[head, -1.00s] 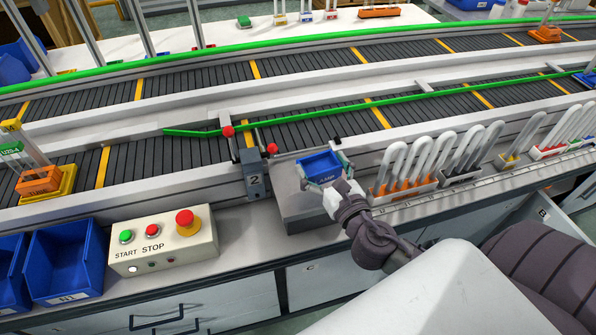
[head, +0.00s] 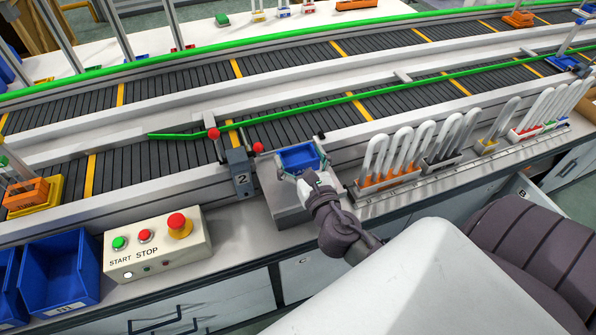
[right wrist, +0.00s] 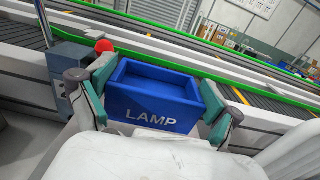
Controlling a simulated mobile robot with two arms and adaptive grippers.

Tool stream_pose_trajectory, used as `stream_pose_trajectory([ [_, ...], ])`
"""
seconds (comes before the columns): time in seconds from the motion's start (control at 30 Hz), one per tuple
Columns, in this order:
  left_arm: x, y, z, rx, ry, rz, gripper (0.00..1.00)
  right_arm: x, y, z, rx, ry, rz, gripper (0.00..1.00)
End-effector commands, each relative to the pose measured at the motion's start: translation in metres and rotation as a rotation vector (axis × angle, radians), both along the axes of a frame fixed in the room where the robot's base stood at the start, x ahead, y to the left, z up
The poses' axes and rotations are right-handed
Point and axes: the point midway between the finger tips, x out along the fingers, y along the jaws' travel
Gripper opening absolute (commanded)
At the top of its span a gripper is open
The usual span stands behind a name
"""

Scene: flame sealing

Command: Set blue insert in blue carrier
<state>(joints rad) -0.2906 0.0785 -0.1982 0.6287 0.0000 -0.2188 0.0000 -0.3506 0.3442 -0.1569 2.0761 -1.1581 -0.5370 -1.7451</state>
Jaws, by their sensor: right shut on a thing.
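The blue insert (head: 299,157) is an open box, marked LAMP on its front in the right wrist view (right wrist: 152,97). My right gripper (head: 303,170) is shut on it, with one finger at each side. The insert is upright and looks empty, by the back of a grey platform; I cannot tell whether it touches it. A blue carrier (head: 563,62) with an upright pole sits at the far right on the near conveyor, cut by my view's edge region and small. My left gripper is not in view.
A post marked 2 (head: 240,172) and red knobs stand left of the insert. Racks of upright loops (head: 392,180) line the bench to the right. A button box (head: 155,248) and blue bins (head: 58,272) are at the left. The conveyor behind the insert is clear.

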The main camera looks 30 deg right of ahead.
Motion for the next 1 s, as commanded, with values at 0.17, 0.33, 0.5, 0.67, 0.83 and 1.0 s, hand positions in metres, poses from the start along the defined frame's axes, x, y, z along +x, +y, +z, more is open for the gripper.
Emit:
stream_pose_trajectory([
  [0.17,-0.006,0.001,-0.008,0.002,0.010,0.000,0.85,-0.002,0.006,-0.014,0.000,0.000,-0.001,0.49],
  [0.33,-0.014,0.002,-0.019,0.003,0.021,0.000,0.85,-0.002,0.005,-0.040,-0.002,0.000,-0.002,0.49],
  [0.5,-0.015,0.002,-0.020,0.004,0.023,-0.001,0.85,-0.002,0.005,-0.043,-0.001,-0.002,0.000,0.49],
  [0.67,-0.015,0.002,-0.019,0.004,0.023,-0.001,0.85,-0.002,0.005,-0.043,-0.001,-0.002,0.000,0.49],
  [0.83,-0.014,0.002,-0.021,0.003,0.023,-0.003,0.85,-0.002,0.005,-0.046,-0.001,0.000,0.000,0.99],
  [1.0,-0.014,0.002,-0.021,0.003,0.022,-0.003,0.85,-0.002,0.005,-0.046,-0.001,0.000,0.000,1.00],
])
